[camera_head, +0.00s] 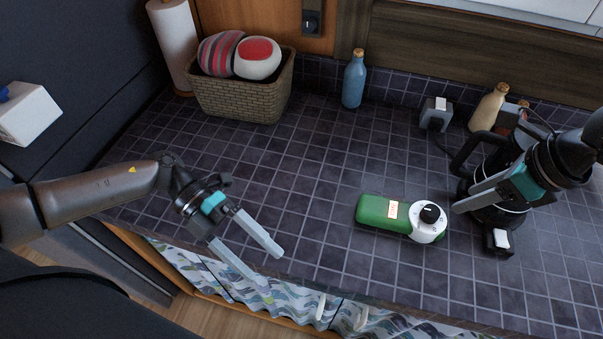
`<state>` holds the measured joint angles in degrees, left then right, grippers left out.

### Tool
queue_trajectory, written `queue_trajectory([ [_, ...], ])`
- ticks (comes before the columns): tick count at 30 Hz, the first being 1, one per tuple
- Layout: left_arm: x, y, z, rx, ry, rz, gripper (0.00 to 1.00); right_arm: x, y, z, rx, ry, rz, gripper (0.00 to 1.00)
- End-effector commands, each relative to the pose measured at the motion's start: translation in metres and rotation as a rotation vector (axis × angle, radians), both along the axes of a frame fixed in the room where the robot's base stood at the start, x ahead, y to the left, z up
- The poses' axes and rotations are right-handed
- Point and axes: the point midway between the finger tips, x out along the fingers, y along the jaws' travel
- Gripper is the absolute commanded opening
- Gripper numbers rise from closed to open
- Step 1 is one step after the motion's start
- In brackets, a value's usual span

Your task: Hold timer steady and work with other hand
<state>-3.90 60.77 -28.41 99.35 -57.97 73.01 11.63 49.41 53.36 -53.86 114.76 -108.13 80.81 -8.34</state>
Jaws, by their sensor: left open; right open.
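The timer (383,212) lies on the dark tiled counter, right of the middle. It has a green body with a small lit display and a white round end carrying a black knob (430,213). My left gripper (262,266) is open and empty near the counter's front edge, left of the timer and apart from it. My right gripper (458,207) comes in from the right, just right of the knob end. Its fingers are seen nearly side-on and hold nothing that I can see. Whether it touches the timer cannot be told.
A dark kettle-like pot (497,212) stands behind my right gripper, partly hidden. A wicker basket (240,101), a paper roll (173,45), a blue bottle (354,80) and a cream bottle (488,108) line the back. The middle of the counter (300,160) is clear.

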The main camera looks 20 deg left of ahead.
Motion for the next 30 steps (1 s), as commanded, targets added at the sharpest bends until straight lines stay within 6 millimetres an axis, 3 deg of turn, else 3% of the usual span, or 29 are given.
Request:
queue_trajectory([
  [15,0.091,-0.003,-0.004,-0.136,-0.864,-0.240,1.00,0.000,0.000,0.000,0.000,0.000,0.000,0.50],
  [30,0.163,-0.013,0.004,-0.183,-1.625,-0.505,1.00,0.000,0.000,0.000,0.000,0.000,0.000,0.50],
])
